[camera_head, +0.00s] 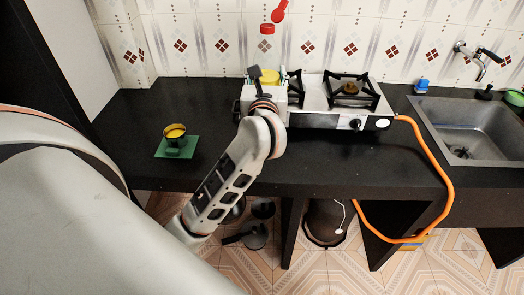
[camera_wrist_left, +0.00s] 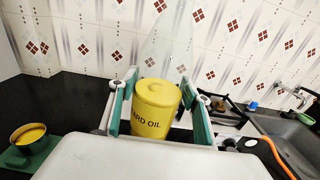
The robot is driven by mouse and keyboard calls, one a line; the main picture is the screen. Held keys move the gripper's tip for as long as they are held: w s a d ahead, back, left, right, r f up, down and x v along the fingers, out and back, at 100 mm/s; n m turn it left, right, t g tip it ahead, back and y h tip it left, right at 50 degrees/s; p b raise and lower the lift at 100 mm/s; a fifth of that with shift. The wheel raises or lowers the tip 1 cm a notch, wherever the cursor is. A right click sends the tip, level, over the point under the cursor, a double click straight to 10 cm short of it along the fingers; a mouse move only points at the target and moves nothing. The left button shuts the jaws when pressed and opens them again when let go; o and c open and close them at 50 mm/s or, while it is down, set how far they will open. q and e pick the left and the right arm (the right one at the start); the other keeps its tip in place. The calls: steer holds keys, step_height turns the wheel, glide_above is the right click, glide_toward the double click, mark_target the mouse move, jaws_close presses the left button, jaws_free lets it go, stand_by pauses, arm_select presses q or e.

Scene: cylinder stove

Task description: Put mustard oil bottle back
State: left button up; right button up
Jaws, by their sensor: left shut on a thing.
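The yellow mustard oil bottle (camera_wrist_left: 157,108) stands between my left gripper's (camera_wrist_left: 158,110) two green-padded fingers in the left wrist view. Part of its label reads "ARD OIL". The gripper is shut on it, with a finger on each side. My right gripper is not in view.
A two-burner stove (camera_head: 312,103) stands at the back, its orange hose (camera_head: 437,160) running down the counter front. A cup of yellow liquid (camera_head: 175,133) sits on a green mat (camera_head: 184,152) at left. The sink (camera_head: 480,128) is at right. The left counter (camera_head: 140,115) is mostly clear.

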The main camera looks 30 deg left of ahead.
arm_select(q)
steer(key=shift+w+a+f, duration=0.15)
step_height(320, 180, down, 19)
steer(key=b, duration=0.3)
steer(key=shift+f, duration=0.25)
steer(key=o, duration=1)
steer(key=shift+f, duration=0.15)
steer(key=shift+o, duration=1.2)
